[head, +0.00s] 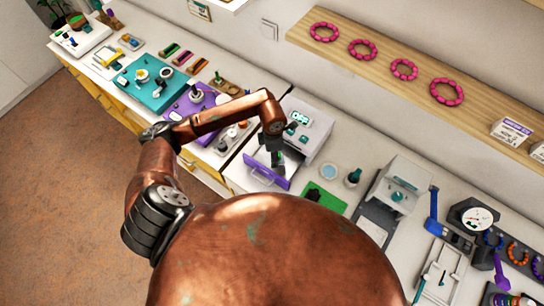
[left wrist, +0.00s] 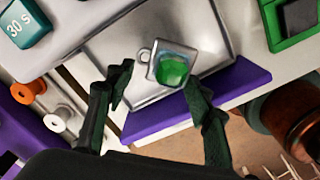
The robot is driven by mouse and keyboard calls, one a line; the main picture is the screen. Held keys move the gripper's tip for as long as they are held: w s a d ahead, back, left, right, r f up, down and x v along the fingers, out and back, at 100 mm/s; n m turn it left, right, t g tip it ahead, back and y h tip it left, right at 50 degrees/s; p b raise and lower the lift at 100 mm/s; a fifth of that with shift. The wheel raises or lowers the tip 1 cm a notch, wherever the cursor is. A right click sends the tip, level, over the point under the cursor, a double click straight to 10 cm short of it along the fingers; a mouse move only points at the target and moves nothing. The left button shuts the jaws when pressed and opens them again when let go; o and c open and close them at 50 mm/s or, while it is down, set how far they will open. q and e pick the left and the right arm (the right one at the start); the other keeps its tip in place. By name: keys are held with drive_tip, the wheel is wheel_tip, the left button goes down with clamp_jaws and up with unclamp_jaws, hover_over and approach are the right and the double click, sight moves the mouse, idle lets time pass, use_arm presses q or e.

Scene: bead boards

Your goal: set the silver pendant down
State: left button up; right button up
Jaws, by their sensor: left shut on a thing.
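In the left wrist view the silver pendant (left wrist: 172,68), a squarish silver frame with a small loop and a green stone, sits between the fingertips of my left gripper (left wrist: 161,78). The gripper is shut on it. Behind the pendant is a grey metal surface with a purple front edge (left wrist: 230,90); I cannot tell whether the pendant touches it. In the head view my left gripper (head: 277,162) is at the open purple-fronted drawer (head: 264,173) of a white machine (head: 308,122) with a lit display. The pendant is too small to make out there. My right gripper is not in view.
Left of the machine are a purple board (head: 187,108) and a teal board (head: 148,92) with small parts. Right are a green mat (head: 324,198), a small jar (head: 352,178), a grey press (head: 398,188) and a dial scale (head: 474,216). A wooden shelf (head: 380,75) with pink bracelets hangs above.

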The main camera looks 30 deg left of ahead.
use_arm(q)
drive_tip(key=shift+w+a+f, duration=0.1)
drive_tip(key=shift+f, duration=0.15)
drive_tip(key=shift+w+a+f+p, duration=0.1)
drive_tip(key=shift+f+p, duration=0.25)
drive_tip(key=shift+f, duration=1.3)
drive_tip(key=shift+f, duration=0.1)
drive_tip(key=o, duration=0.9)
drive_tip(key=shift+c, duration=0.2)
wheel_tip(320, 180, up, 12)
drive_tip(key=b, duration=0.1)
